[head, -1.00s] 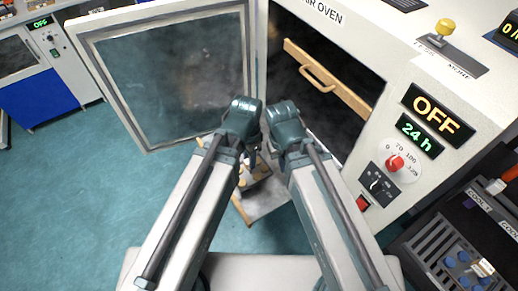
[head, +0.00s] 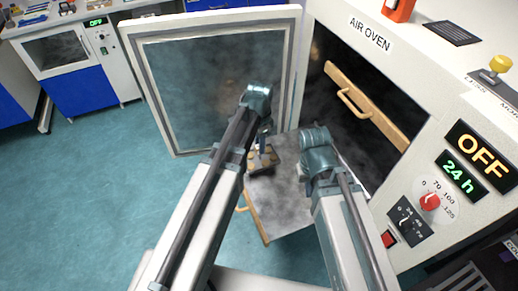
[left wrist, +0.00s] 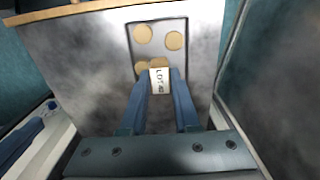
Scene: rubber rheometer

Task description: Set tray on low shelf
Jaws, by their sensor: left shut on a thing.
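The tray (head: 266,160) is a small dark plate with tan discs and also shows in the left wrist view (left wrist: 184,60). My left gripper (left wrist: 159,82) is shut on the tray's near end, at a white label. The low shelf (head: 288,208) is a grey sheet with a wooden front, pulled out of the oven; its surface fills much of the left wrist view (left wrist: 80,65). The tray is over the shelf's door-side part; whether it touches cannot be told. My right gripper is by the shelf's oven side (head: 308,176), its fingers hidden by its wrist.
The air oven's glass door (head: 215,85) stands open left of the shelf, close to my left gripper. An upper shelf with a wooden front (head: 372,115) sits inside the oven. The oven's control panel (head: 445,190) is at right. Bare shelf surface lies right and front of the tray.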

